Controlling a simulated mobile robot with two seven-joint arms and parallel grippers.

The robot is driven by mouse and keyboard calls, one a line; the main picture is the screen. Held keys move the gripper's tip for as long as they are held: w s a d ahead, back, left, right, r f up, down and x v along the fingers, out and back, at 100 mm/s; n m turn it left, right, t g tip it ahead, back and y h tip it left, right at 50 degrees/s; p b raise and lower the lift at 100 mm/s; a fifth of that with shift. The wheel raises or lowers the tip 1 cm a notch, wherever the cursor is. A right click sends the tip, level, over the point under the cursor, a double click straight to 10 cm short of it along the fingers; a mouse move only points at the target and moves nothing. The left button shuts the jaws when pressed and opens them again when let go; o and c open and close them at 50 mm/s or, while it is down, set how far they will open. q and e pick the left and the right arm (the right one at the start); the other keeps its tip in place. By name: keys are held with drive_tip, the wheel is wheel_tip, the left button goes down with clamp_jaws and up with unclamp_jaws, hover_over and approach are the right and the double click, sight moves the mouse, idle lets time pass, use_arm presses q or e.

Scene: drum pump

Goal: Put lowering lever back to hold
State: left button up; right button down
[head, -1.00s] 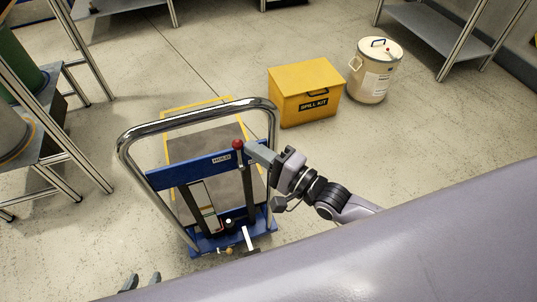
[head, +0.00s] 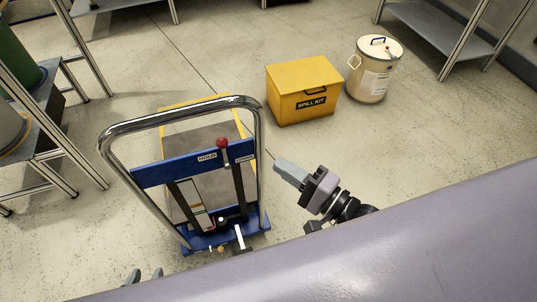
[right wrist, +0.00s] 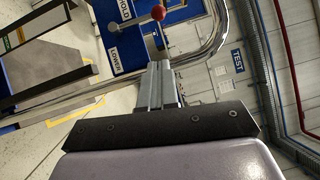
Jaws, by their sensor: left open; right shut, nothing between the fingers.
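The lowering lever's red knob (head: 222,143) stands up at the blue crossbar (head: 165,172) of the lift cart. In the head view it is just right of the HOLD label (head: 207,157); in the right wrist view the knob (right wrist: 158,12) is level with the HOLD label (right wrist: 125,10), away from the LOWER label (right wrist: 114,60). My right gripper (head: 279,166) is shut and empty, to the right of the cart handle and apart from the lever. My left gripper (head: 145,276) is open at the bottom edge, mostly hidden by my body.
The chrome push handle (head: 180,111) arches around the crossbar. A yellow spill kit box (head: 304,93) and a cream drum (head: 374,72) stand behind to the right. Benches with drums are at the left.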

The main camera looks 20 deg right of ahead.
drive_tip(key=shift+v, duration=1.35)
